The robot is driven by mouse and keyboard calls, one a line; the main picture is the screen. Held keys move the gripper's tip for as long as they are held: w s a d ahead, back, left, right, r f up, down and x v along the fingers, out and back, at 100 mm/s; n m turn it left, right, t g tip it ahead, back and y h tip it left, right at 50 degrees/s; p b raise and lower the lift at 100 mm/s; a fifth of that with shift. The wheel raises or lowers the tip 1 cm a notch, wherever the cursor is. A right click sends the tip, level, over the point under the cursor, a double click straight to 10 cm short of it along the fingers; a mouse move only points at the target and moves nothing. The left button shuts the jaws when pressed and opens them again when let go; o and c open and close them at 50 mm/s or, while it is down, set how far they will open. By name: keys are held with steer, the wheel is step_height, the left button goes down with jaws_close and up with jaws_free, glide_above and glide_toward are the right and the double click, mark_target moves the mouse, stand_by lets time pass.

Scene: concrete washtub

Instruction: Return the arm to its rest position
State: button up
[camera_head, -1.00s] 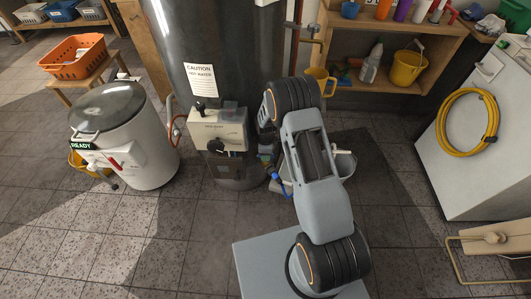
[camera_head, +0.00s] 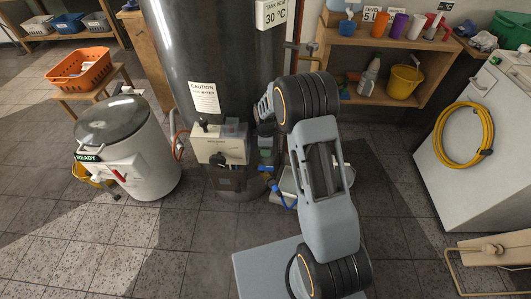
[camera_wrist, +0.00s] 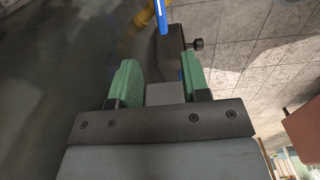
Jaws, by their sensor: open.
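My arm rises in the middle of the camera_head view, folded in front of the dark water tank (camera_head: 215,60). My gripper (camera_wrist: 160,75) shows in the wrist view with its two green fingers apart. No object is clearly held between them; a dark block and a grey block show beyond and between the fingers. In the camera_head view the gripper is mostly hidden near the tank's control box (camera_head: 222,143), and I cannot tell whether it touches anything.
A white drum (camera_head: 140,150) marked READY stands left, with an orange basket (camera_head: 80,70) on a stool behind. A shelf with a yellow bucket (camera_head: 403,82) is at back right. A white cabinet (camera_head: 480,150) with a yellow hose stands right. Tiled floor left is clear.

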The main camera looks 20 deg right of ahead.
steer(key=shift+r, duration=0.7)
steer(key=s+r+m+t+p, duration=0.1)
steer(key=s+r+m+p, duration=0.4)
steer(key=r, duration=0.9)
steer(key=s+r+m+t+p, duration=0.1)
steer(key=s+r+m+p, duration=0.3)
steer(key=s+r+p, duration=0.5)
steer(key=s+r+m+t+p, duration=0.1)
steer(key=s+r+m+p, duration=0.4)
steer(key=r, duration=1.4)
steer(key=s+p, duration=0.2)
steer(key=s, duration=0.2)
steer(key=shift+s+a+r+m+t+p, duration=0.15)
steer(key=shift+s+r+m+t+p, duration=0.05)
steer(key=shift+r+m+t+p, duration=0.15)
